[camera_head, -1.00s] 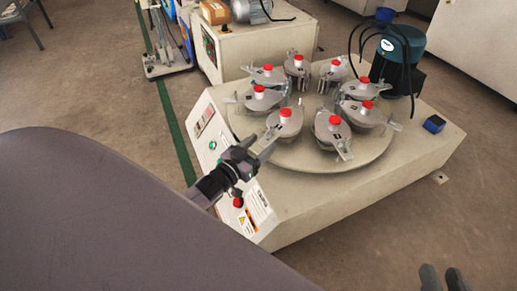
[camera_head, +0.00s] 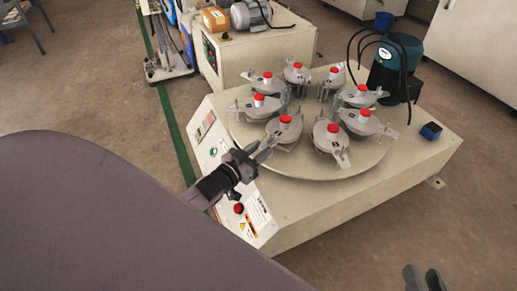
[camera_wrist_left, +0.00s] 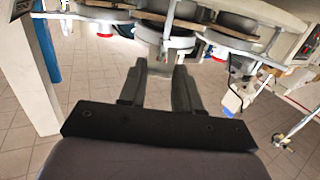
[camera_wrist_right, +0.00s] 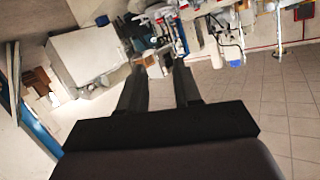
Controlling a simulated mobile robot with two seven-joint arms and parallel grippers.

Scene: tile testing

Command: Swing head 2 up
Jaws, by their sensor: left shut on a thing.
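Several round grey metal heads with red-topped caps stand in a ring on the round turntable (camera_head: 245,148) of a cream machine. The head nearest my left arm (camera_head: 284,127) has a lever arm pointing toward the front left. My left gripper (camera_head: 262,153) is shut on that lever arm, at the turntable's near-left edge. In the left wrist view, the fingers (camera_wrist_left: 162,68) meet the lever under the middle head (camera_wrist_left: 168,44). Which head bears the number 2 cannot be read. My right gripper (camera_head: 422,278) is low at the right, empty, its fingers (camera_wrist_right: 160,82) apart.
The machine's sloped front panel has a red button (camera_head: 238,208) and labels. A green motor with black cables (camera_head: 393,62) and a small blue box (camera_head: 431,131) are on its right side. Another cream machine (camera_head: 240,55) stands behind. The floor at the right is clear.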

